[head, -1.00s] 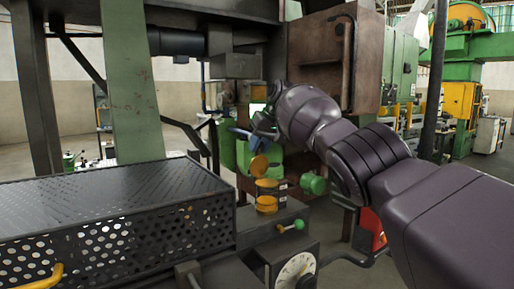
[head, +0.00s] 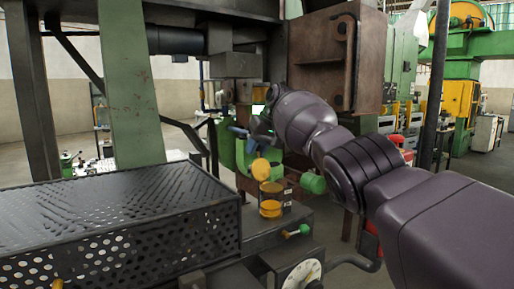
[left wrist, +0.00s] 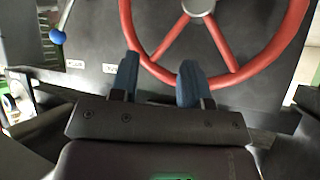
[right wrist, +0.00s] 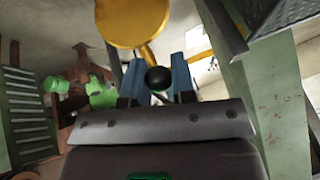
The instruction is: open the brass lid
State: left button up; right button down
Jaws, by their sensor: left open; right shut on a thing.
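The brass lid (head: 260,168) is a round yellow disc. It stands tilted up, above and left of a dark pot with yellow bands (head: 271,188). In the right wrist view the lid (right wrist: 132,22) has a yellow stem that ends in a black ball knob (right wrist: 158,79). My right gripper (head: 240,132) is shut on this knob, which sits between its blue fingers (right wrist: 158,82). My left gripper (left wrist: 158,80) is open and empty, with a red handwheel (left wrist: 228,75) beyond its fingers. The left gripper does not show in the head view.
A perforated black guard (head: 120,235) fills the left front. A green-knobbed lever (head: 303,229) and a white dial (head: 302,274) are right of and below the pot. A green post (head: 130,90) stands at the left and a rusty box (head: 335,60) hangs above my right arm.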

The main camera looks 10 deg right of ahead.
pick_arm(q)
jog(key=shift+f, duration=0.1)
pick_arm(e)
jog(key=shift+a+f, duration=0.1)
jog(key=shift+f, duration=0.45)
jog(key=c, duration=1.4)
grip_release()
jog(key=o, duration=0.5)
jog(key=shift+w+a, duration=0.15)
jog(key=shift+a, duration=0.05)
jog(key=shift+c, duration=0.2)
jog(key=shift+d+r, duration=0.2)
jog(key=shift+d, duration=0.05)
jog(key=shift+r, duration=0.35)
jog(key=p+v, duration=0.1)
jog(key=v, duration=0.3)
jog(key=shift+r+p, duration=0.1)
jog(key=shift+p, duration=0.3)
pick_arm(q)
jog(key=shift+a+r+p, duration=0.15)
jog(key=shift+r+p, duration=0.3)
jog(key=shift+r, duration=0.6)
pick_arm(e)
jog(key=v, duration=0.6)
